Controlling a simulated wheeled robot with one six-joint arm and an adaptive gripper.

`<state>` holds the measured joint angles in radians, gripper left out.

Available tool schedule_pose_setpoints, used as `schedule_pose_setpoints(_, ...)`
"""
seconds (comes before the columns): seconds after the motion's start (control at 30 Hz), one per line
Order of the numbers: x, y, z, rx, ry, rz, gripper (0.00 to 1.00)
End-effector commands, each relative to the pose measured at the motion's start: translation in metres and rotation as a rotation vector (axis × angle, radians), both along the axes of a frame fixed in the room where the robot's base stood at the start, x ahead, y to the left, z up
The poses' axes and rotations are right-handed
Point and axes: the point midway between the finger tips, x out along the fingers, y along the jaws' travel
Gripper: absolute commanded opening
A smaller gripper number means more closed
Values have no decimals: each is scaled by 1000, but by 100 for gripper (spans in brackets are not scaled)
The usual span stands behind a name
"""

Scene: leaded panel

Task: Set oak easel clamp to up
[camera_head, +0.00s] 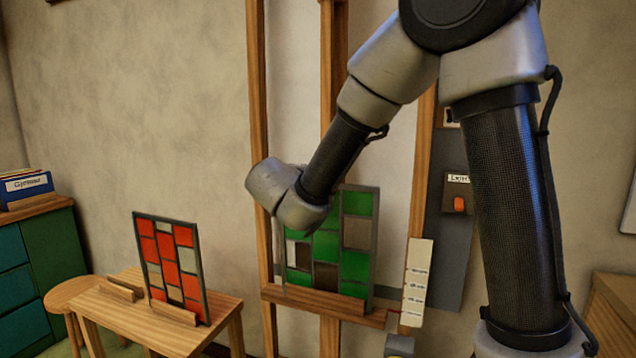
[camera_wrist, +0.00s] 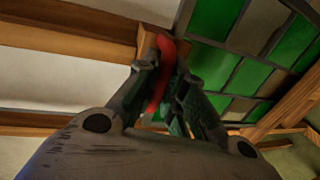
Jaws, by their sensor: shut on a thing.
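The oak easel (camera_head: 257,110) stands against the wall, with a green and clear leaded panel (camera_head: 356,265) upright on its ledge. In the wrist view, a red curved lever (camera_wrist: 166,50) sits at a wooden block of the easel, beside the green panel (camera_wrist: 215,65); it looks like the easel clamp. My gripper (camera_wrist: 165,88) is shut on this red lever, with the fingers on both sides of it. In the head view my wrist covers the gripper and the clamp, at the panel's left side. The clamp's set position cannot be told.
A red and clear leaded panel (camera_head: 187,238) stands in a rack on a small wooden table (camera_head: 215,325) at left. A green drawer cabinet (camera_head: 45,250) is further left. A grey wall board with an orange switch (camera_head: 459,204) and a labelled strip (camera_head: 417,275) are right of the easel.

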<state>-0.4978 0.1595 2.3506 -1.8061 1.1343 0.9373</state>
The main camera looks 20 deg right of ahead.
Motion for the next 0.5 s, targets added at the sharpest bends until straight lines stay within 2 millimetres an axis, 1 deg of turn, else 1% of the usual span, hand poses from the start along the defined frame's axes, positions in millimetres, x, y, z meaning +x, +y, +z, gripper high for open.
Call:
schedule_pose_setpoints(0.17,0,0,7,1,-3,1,0)
schedule_pose_setpoints(0.27,0,0,20,2,-6,1,0)
schedule_pose_setpoints(0.37,0,0,40,2,-9,0,0)
schedule_pose_setpoints(0.47,0,0,68,3,-11,0,0)
schedule_pose_setpoints(0.5,0,0,80,4,-12,0,0)
